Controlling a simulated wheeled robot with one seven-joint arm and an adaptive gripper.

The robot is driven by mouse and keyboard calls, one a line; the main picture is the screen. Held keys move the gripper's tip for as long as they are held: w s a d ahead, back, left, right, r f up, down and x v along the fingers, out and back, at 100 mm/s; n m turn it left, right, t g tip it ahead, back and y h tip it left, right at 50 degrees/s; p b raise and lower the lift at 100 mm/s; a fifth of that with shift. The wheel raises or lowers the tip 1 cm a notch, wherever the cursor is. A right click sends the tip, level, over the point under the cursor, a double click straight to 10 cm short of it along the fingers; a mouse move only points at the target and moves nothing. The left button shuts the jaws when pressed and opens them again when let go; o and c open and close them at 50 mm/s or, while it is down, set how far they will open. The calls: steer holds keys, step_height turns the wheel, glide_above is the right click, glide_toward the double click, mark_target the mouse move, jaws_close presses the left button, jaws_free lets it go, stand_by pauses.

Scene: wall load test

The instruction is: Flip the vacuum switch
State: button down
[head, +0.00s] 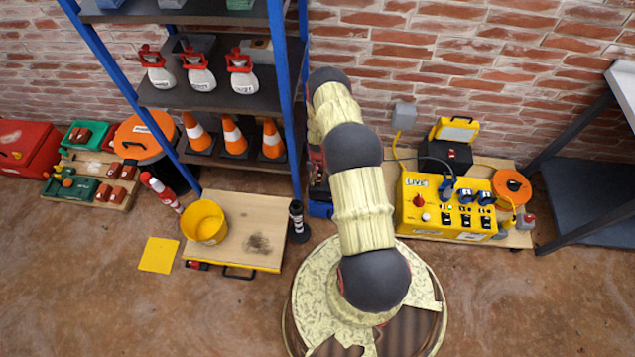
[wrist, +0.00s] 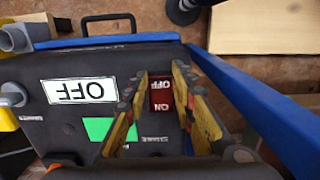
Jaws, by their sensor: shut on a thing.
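The vacuum (wrist: 60,125) is a dark box with a blue edge in the wrist view, seen upside down. It carries a white "OFF" label (wrist: 78,90) and a green patch (wrist: 110,128). A red rocker switch (wrist: 160,97) marked ON and OFF is on its face. My gripper (wrist: 160,76) is at the switch, with one yellow-and-dark finger on each side, shut on it. Which way the rocker is pressed I cannot tell. In the head view my arm covers the gripper and most of the vacuum; a blue bit (head: 320,209) shows beside the arm.
A blue rack post (wrist: 265,110) runs close to the right of my gripper. The shelf rack (head: 215,95) holds cones and bags. A yellow switch box (head: 447,208) stands to the right of my arm. A wooden board with a yellow bucket (head: 204,221) lies to the left.

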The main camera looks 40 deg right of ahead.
steer(key=shift+w+d+g+y+b, duration=0.15)
steer(key=shift+g+y+b, duration=0.35)
steer(key=shift+b, duration=0.6)
steer(key=shift+w+d+g+y+b, duration=0.15)
steer(key=shift+g+y+b, duration=0.35)
steer(key=shift+b, duration=0.6)
steer(key=shift+r+y+b, duration=0.2)
steer(key=shift+y+b, duration=0.3)
steer(key=shift+r+g, duration=0.1)
steer(key=shift+g, duration=0.2)
steer(key=c, duration=1.5)
jaws_free()
steer(key=shift+d+r, duration=0.1)
steer(key=v, duration=1.2)
steer(key=shift+s, duration=0.1)
